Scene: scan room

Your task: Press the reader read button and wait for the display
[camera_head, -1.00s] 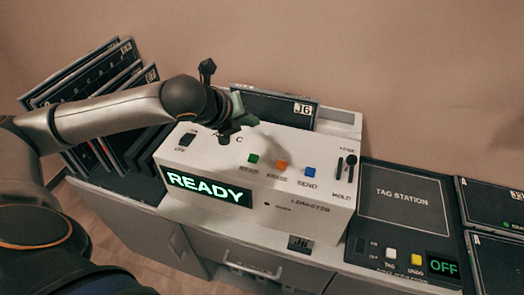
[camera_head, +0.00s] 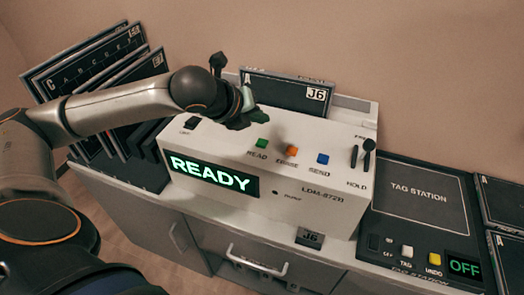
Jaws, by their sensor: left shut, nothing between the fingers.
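The reader (camera_head: 310,198) is a white box on the counter. Its display (camera_head: 212,175) shows READY in green. The green READ button (camera_head: 262,144) is on its top, left of the orange ERASE button (camera_head: 291,150) and the blue SEND button (camera_head: 322,158). My left gripper (camera_head: 240,118) is shut and empty, just up and left of the READ button in the picture; it looks apart from it. A dark cassette marked J6 (camera_head: 290,92) stands at the reader's back. My right gripper is not in view.
A tag station (camera_head: 420,200) with white and yellow buttons is to the right; its display (camera_head: 464,268) shows OFF. Several dark cassettes (camera_head: 95,70) lean in a rack at the left. A HOLD lever (camera_head: 367,150) stands at the reader's right end.

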